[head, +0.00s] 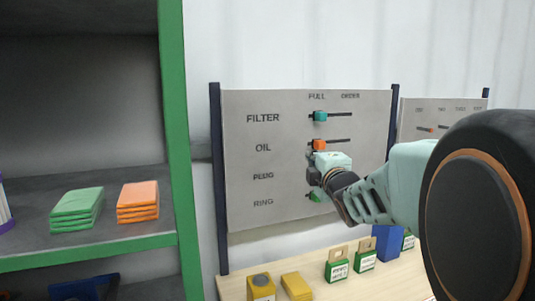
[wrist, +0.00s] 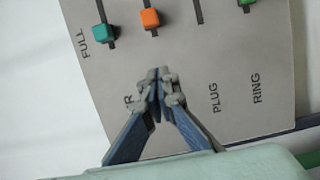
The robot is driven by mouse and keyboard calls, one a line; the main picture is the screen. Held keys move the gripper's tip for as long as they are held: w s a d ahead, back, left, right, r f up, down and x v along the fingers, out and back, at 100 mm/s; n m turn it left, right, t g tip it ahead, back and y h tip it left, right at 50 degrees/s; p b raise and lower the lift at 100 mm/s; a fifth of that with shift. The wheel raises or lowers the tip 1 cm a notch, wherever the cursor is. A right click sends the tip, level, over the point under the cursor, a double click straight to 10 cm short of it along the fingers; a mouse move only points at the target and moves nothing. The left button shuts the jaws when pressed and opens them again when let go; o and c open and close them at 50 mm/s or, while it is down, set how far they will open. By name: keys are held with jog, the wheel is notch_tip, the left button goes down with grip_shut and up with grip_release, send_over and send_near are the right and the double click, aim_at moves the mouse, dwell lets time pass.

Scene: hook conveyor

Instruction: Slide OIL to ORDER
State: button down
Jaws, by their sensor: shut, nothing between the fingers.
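The grey board (head: 290,180) has rows labelled FILTER, OIL, PLUG and RING under the headings FULL and ORDER. The orange OIL slider (head: 319,145) sits at the left, FULL end of its slot. It also shows in the wrist view (wrist: 150,18), beyond my fingertips. My gripper (head: 313,172) is shut and empty, just below the OIL slider in the head view, and hides the PLUG slot's left end. In the wrist view its fingertips (wrist: 160,80) are together, apart from the orange slider, over the board between the FILTER and PLUG labels.
The teal FILTER slider (head: 320,116) and green RING slider (head: 315,196) are also at the FULL end. A second board (head: 440,115) stands at right. Tagged boxes (head: 338,266) line the ledge below. A green-framed shelf (head: 175,130) stands at left.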

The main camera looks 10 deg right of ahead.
jog(key=w, duration=0.3)
jog(key=w+p, duration=0.1)
jog(key=w, duration=0.2)
jog(key=w+p, duration=0.1)
jog(key=w, duration=0.2)
jog(key=shift+w+d, duration=0.2)
jog(key=shift+d, duration=0.15)
jog(key=d+p, duration=0.1)
jog(key=d, duration=0.1)
jog(key=shift+w+d+r, duration=0.1)
jog(key=shift+d, duration=0.2)
jog(key=shift+w+d+p, duration=0.1)
jog(key=shift+d+p, duration=0.3)
jog(key=shift+d, duration=0.15)
jog(key=d, duration=0.3)
jog(key=w+d+p, duration=0.1)
jog(key=d, duration=0.3)
jog(key=w+d, duration=0.1)
jog(key=d, duration=0.3)
jog(key=shift+d, duration=0.15)
jog(key=shift+w, duration=0.1)
